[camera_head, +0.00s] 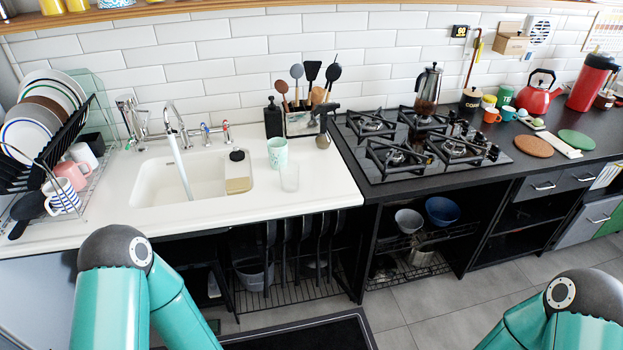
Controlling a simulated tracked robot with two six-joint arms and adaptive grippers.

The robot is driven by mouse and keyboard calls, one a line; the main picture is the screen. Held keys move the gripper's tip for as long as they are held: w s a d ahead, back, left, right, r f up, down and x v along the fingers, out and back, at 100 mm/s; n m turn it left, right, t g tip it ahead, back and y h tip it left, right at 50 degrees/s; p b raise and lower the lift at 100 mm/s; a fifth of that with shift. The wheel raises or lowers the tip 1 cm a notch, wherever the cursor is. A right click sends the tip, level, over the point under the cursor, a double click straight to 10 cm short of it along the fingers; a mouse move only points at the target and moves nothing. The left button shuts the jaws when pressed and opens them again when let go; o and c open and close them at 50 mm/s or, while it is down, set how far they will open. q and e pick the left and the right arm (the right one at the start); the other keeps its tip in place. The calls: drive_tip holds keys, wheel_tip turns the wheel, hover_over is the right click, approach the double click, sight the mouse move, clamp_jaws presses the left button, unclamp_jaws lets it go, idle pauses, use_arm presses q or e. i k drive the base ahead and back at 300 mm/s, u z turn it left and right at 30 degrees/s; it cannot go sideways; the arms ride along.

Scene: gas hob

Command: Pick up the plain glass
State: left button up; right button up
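The plain glass (290,179) is a clear, empty-looking tumbler standing upright on the white counter, to the right of the sink. A mint-green patterned cup (278,153) stands just behind it and to its left. Only upper links of my two arms show, at the bottom left and bottom right, well in front of the counter. Neither gripper is in view, so nothing shows of what they hold.
A utensil holder (300,122) stands behind. The gas hob (388,180) is to the right. The counter before the glass is clear.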

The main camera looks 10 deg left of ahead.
sight(290, 178)
drive_tip(key=z, duration=0.7)
drive_tip(key=i, duration=0.4)
drive_tip(key=z, duration=1.05)
drive_tip(key=i, duration=0.25)
drive_tip(key=u, duration=1.9)
